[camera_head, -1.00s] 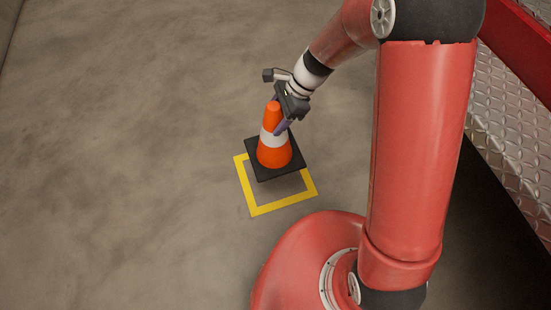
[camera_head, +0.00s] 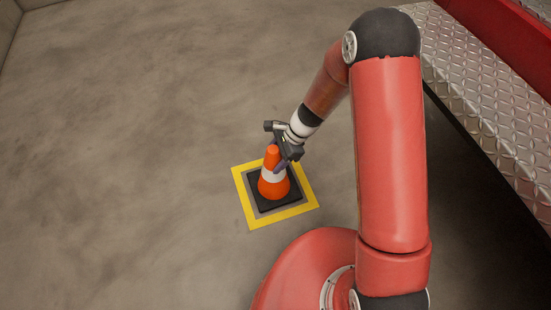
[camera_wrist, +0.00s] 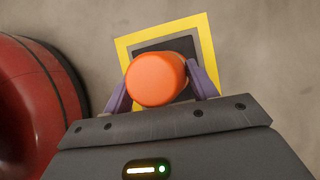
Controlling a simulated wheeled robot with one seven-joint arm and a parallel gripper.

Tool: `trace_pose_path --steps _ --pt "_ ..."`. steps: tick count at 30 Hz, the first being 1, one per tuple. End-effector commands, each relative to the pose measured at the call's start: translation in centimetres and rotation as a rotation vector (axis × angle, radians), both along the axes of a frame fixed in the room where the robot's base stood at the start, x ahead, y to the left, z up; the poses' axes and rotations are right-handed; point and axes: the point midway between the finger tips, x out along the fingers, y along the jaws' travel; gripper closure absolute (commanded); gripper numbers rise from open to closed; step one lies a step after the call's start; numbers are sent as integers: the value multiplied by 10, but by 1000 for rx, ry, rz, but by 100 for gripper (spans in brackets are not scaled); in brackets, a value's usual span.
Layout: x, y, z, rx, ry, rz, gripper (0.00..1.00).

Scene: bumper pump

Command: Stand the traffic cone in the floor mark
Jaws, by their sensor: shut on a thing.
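The traffic cone (camera_head: 273,186) is orange with a white band and a square black base. It is upright, with its base inside the yellow square floor mark (camera_head: 240,187) in the head view. A strip of grey floor shows between base and yellow border. Whether the base touches the floor is hard to tell. My gripper (camera_head: 279,163) is shut on the upper part of the cone. In the wrist view the cone's orange top (camera_wrist: 156,79) sits between the two purple fingers, and the floor mark (camera_wrist: 211,45) shows behind it.
A metal tread-plate step (camera_head: 480,85) with a red edge runs along the right side. Bare concrete floor (camera_head: 120,150) lies open to the left of the mark.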

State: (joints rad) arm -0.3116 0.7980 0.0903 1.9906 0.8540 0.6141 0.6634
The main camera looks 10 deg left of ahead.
Motion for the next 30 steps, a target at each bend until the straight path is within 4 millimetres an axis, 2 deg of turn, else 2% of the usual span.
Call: trace_pose_path --steps 11,12,16,17,25,30 --pt "0 1 -6 2 -2 1 100" --pt "0 0 -7 1 -1 0 40" --pt "0 0 -6 1 -1 0 23" --pt "0 0 -6 1 -1 0 20" --pt "0 0 -5 1 -1 0 20" --pt "4 -6 10 1 -4 -1 20"
